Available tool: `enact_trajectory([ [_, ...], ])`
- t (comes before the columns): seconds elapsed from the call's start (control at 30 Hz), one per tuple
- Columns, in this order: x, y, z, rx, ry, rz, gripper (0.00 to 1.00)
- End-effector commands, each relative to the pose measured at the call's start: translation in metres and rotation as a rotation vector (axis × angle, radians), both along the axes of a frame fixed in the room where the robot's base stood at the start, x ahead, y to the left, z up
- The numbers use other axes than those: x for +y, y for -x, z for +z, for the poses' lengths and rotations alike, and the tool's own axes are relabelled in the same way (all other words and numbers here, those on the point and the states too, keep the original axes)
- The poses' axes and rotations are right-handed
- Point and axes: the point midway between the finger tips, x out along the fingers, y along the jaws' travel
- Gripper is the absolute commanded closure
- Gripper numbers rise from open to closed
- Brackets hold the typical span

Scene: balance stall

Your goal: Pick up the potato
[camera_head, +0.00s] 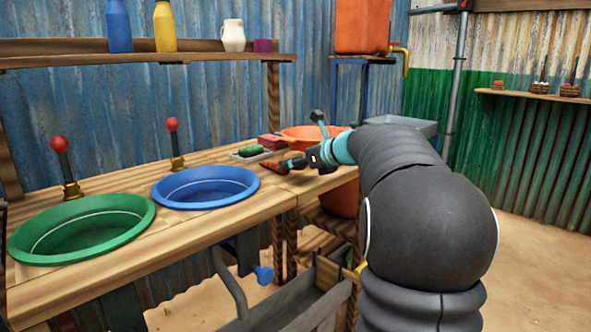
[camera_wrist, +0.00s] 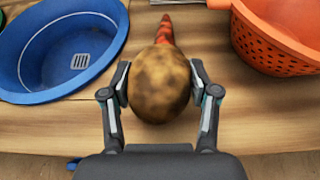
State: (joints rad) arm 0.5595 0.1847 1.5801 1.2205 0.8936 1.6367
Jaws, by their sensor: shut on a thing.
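The brown, mottled potato (camera_wrist: 159,88) is between the two fingers of my gripper (camera_wrist: 160,80) in the wrist view, with a finger pressed to each side. My gripper is shut on it, over the wooden counter (camera_wrist: 70,122). Whether the potato is clear of the counter I cannot tell. In the head view my gripper (camera_head: 305,161) is at the counter's right part, and the potato is hidden there.
An orange-red carrot (camera_wrist: 166,31) lies just beyond the potato. A blue basin (camera_wrist: 118,20) is at left and an orange colander (camera_wrist: 244,37) at right. A green basin (camera_head: 140,214) and red-knobbed levers (camera_head: 171,125) are farther left.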

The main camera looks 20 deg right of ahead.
Motion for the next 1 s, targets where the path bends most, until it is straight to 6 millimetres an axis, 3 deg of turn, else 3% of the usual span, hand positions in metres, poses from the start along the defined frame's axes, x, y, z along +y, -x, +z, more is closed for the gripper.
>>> enact_trajectory([
  [0.03, 0.000, 0.000, 0.015, -0.004, 0.002, -0.001, 0.77],
  [0.3, -0.059, 0.012, 0.046, -0.003, 0.001, -0.005, 0.77],
  [0.53, -0.096, 0.020, 0.068, -0.001, 0.000, -0.004, 0.77],
  [0.73, -0.111, 0.024, 0.077, -0.001, 0.000, -0.001, 0.77],
  [1.0, -0.115, 0.024, 0.079, -0.001, 0.000, -0.001, 0.77],
])
